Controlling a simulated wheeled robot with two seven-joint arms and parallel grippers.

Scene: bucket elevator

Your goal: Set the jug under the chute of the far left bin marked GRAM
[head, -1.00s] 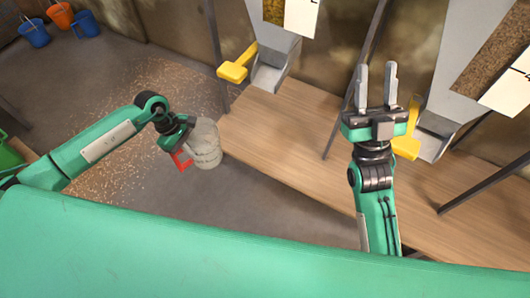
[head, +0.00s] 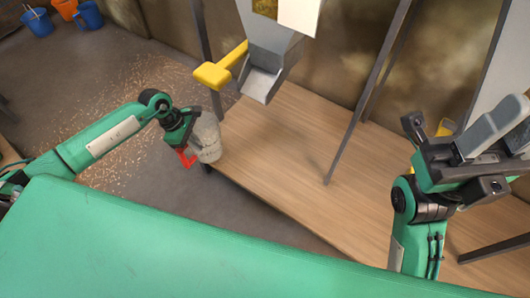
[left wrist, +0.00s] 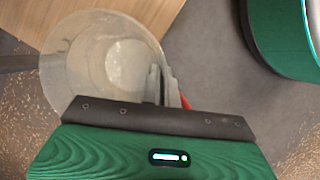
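The jug (head: 207,138) is clear and greyish, with a red handle (head: 186,158). My left gripper (head: 190,128) is shut on the jug at its handle side and holds it just off the table's left front edge. In the left wrist view I look into the open mouth of the jug (left wrist: 95,60), which looks empty; the fingers (left wrist: 162,85) are close together at its wall. A grey chute (head: 264,72) with a yellow lever (head: 220,68) hangs over the table, beyond and right of the jug. Its bin's white label (head: 300,14) is cut off, unreadable. My right gripper (head: 498,132) is open and empty at the right.
The wooden table (head: 290,150) is bare below the chute. Thin dark posts (head: 365,100) rise from it, right of the chute. Another post (head: 207,60) stands left of it. Blue and orange buckets (head: 37,22) stand on the floor, far left.

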